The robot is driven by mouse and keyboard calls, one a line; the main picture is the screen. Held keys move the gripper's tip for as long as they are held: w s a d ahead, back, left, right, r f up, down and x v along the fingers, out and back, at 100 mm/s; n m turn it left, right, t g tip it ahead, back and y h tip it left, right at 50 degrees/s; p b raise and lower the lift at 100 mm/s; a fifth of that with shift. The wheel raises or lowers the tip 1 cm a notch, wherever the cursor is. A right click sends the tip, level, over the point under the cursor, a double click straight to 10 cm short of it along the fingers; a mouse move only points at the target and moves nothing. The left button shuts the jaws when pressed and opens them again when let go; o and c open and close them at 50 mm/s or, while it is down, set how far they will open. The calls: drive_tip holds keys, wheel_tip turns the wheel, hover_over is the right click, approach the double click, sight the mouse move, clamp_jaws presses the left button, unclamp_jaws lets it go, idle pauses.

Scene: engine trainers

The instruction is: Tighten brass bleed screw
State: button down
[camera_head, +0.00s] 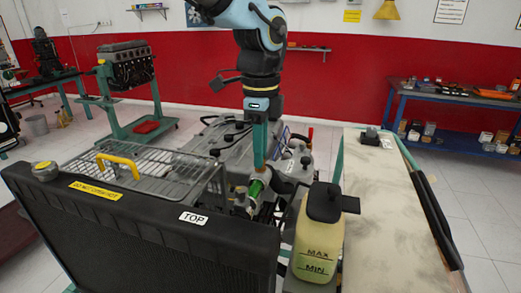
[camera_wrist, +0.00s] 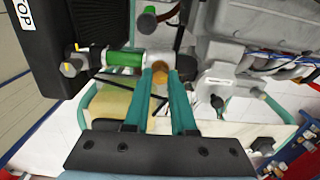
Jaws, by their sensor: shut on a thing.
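The brass bleed screw (camera_wrist: 160,67) shows as a small brass-coloured piece between the fingertips of my gripper in the wrist view. My gripper (camera_wrist: 161,76) has two teal fingers with a narrow gap, shut on the screw. The screw sits at the right end of a pale fitting beside a green cylinder (camera_wrist: 124,59). In the head view my gripper (camera_head: 259,168) points down just above the green cylinder (camera_head: 257,187), behind the radiator. The screw itself is too small or hidden there to make out.
The black radiator (camera_head: 130,225) fills the lower left. A yellow coolant tank (camera_head: 316,235) with a black cap stands close to the right of my gripper. The engine (camera_head: 215,140) is behind. A pale bench (camera_head: 385,215) is at right.

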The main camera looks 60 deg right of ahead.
drive_tip(key=shift+m, duration=0.3)
drive_tip(key=c, duration=0.7)
unclamp_jaws()
drive_tip(key=shift+c, duration=0.2)
wheel_tip(320, 180, up, 11)
drive_tip(key=b, duration=0.3)
drive_tip(key=shift+f, duration=0.1)
drive_tip(key=shift+s, duration=0.15)
